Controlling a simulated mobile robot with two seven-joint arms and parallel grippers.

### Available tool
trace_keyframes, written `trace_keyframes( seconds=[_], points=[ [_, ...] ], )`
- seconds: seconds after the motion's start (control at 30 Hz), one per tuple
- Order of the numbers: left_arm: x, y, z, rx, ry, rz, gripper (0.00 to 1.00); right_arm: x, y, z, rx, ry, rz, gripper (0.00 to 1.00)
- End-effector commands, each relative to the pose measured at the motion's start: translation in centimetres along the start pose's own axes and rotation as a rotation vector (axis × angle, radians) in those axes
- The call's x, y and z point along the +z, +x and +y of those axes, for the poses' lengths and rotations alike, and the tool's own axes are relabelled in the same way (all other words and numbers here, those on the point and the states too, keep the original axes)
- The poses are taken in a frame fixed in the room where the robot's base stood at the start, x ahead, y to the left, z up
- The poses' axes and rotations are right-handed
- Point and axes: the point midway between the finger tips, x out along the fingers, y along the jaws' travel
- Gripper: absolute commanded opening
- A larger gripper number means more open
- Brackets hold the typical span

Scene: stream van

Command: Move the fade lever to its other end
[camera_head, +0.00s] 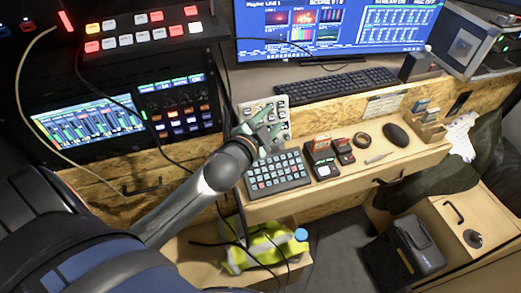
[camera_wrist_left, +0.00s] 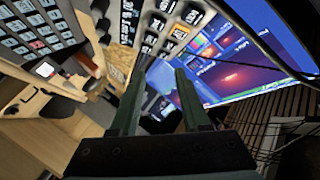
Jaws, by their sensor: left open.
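My left gripper (camera_head: 264,130) reaches in from the left in the head view, its green fingers over a light grey control panel (camera_head: 281,103). In the left wrist view the gripper (camera_wrist_left: 158,80) shows two dark green fingers spread apart with nothing held between them. The grey panel shows beyond the fingers there, with several dark square keys (camera_wrist_left: 164,24). I cannot clearly make out the fade lever; the gripper partly covers the panel in the head view. I cannot tell whether the fingers touch the panel. My right gripper is not in view.
A dark keypad (camera_head: 276,174) lies on the wooden desk below the gripper. A black keyboard (camera_head: 328,86) and a large monitor (camera_head: 340,25) are behind. A switcher with lit buttons (camera_head: 150,30) is at upper left. A mouse (camera_head: 396,135) lies to the right. Thin cables hang nearby.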

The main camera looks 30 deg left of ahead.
Motion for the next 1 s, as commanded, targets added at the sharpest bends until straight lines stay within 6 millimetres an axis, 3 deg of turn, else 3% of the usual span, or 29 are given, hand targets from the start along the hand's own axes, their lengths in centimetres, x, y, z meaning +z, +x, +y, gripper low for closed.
trace_keyframes(
  seconds=[0.4,1.0],
  points=[
    [4.2,-3.1,4.5,0.136,-0.154,-0.195,0.46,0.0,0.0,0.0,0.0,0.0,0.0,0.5],
    [4.8,-3.6,5.2,0.157,-0.175,-0.226,0.47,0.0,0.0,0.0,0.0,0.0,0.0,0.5]
  ],
)
